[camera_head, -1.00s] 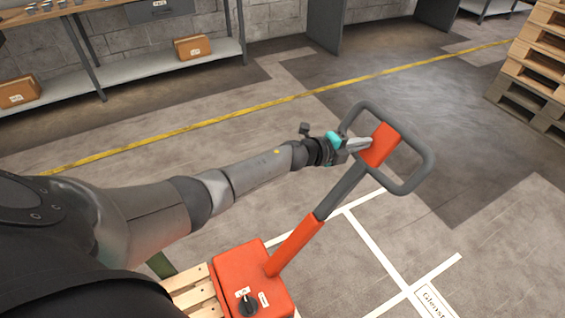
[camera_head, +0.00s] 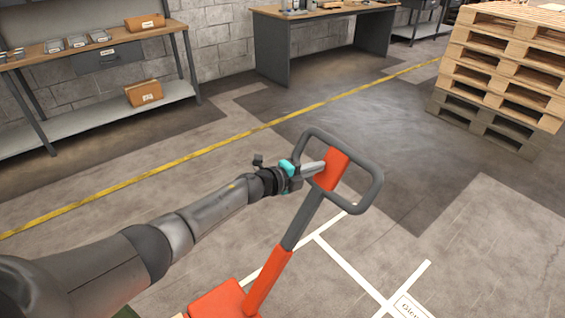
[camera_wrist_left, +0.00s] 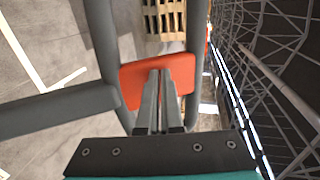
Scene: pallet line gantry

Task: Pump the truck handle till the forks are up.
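The truck handle (camera_head: 372,188) is a dark grey loop with a red centre block, on a grey and red shaft leaning up to the right. The red truck body (camera_head: 218,300) shows at the bottom edge; the forks are out of view. My left gripper (camera_head: 322,168) reaches the red block from the left. In the left wrist view, its two fingers (camera_wrist_left: 160,74) lie close together at the red block (camera_wrist_left: 184,72) and appear shut on it; the contact itself is partly hidden. My right gripper is not in view.
A shelf bench (camera_head: 95,50) with boxes stands at the back left, a workbench (camera_head: 320,15) at the back. Stacked pallets (camera_head: 500,70) stand at the right. A yellow line (camera_head: 215,148) crosses the floor; white lines (camera_head: 345,265) mark floor right of the shaft. Floor around the handle is clear.

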